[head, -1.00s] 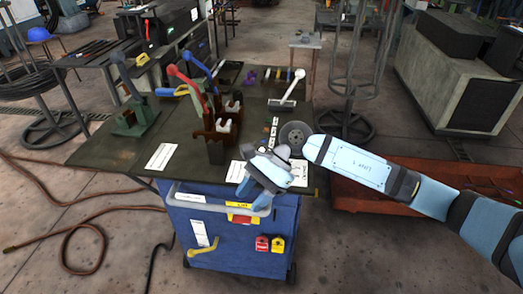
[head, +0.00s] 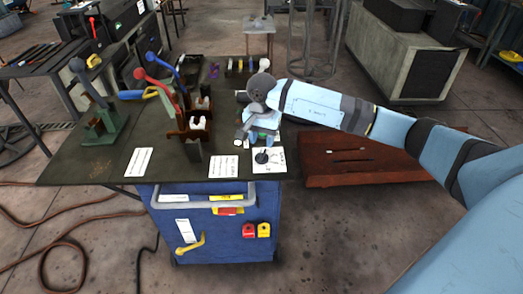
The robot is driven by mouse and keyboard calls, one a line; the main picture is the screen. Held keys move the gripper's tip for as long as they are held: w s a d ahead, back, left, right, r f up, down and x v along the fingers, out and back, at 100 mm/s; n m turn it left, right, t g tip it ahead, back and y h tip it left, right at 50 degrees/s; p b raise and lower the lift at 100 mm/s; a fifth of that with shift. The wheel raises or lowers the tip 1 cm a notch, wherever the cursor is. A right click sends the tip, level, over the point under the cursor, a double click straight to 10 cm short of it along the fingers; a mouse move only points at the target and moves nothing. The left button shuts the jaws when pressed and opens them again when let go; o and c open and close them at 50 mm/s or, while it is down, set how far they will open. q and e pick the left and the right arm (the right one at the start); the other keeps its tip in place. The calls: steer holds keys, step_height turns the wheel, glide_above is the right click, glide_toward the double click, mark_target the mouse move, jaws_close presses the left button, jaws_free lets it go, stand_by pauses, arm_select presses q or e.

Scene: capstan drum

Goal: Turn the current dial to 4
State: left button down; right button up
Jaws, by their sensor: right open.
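The dial (head: 262,157) is a dark round knob on a white plate (head: 274,168) at the front right of the dark tabletop. Its marks are too small to read, so I cannot tell its setting. My right gripper (head: 258,142) is open and empty, just behind the dial in the picture. Its wrist comes in from the right, and I cannot tell whether a finger touches the knob. My left gripper is not in view.
The dark table (head: 90,165) carries red and blue levers (head: 165,80) and a green clamp-like stand (head: 103,122) left of my gripper. White cards lie along the front. A blue cabinet (head: 205,245) with a grey handle stands below. A reddish-brown tray (head: 370,160) lies right.

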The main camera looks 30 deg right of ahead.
mark_target(262, 152)
step_height(262, 152, down, 5)
stand_by(0.3)
jaws_close()
